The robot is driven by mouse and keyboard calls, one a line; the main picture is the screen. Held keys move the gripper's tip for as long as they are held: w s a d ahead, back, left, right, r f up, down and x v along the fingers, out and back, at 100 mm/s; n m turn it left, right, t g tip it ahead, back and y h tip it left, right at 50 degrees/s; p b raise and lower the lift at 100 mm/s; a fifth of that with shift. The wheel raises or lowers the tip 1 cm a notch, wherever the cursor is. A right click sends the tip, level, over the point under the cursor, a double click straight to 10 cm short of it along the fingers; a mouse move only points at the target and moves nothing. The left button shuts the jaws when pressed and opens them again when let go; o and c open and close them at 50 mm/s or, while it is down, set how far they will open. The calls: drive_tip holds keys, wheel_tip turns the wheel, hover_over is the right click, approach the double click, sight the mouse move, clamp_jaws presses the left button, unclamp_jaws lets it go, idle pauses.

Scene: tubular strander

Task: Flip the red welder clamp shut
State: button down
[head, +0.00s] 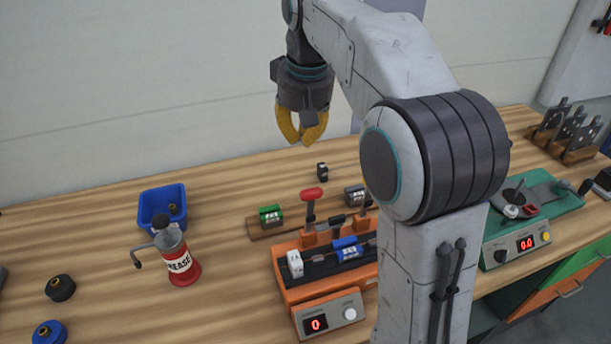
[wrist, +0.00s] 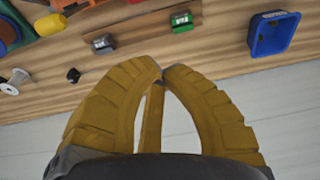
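The red welder clamp (head: 312,194) is a lever with a red grip on a grey stem. It stands upright at the left of the orange welder (head: 296,296) in the head view. A second upright lever (head: 365,208) stands to its right, partly hidden by my arm. My gripper (head: 300,143) hangs above the back of the bench, higher than the clamp and apart from it. Its yellow fingers curve together, empty, and their tips meet or nearly meet in the wrist view (wrist: 163,69).
A wooden rail with a green block (head: 270,216) lies behind the welder. A grease can (head: 180,262) and a blue bin (head: 147,207) stand to the left. A green device (head: 517,232) stands at the right. The bench between bin and rail is clear.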

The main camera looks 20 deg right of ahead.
sight(310, 211)
wheel_tip(310, 211, down, 8)
drive_tip(key=s+b, duration=0.1)
drive_tip(key=s, duration=0.1)
drive_tip(key=shift+s+r, duration=0.15)
idle(0.8)
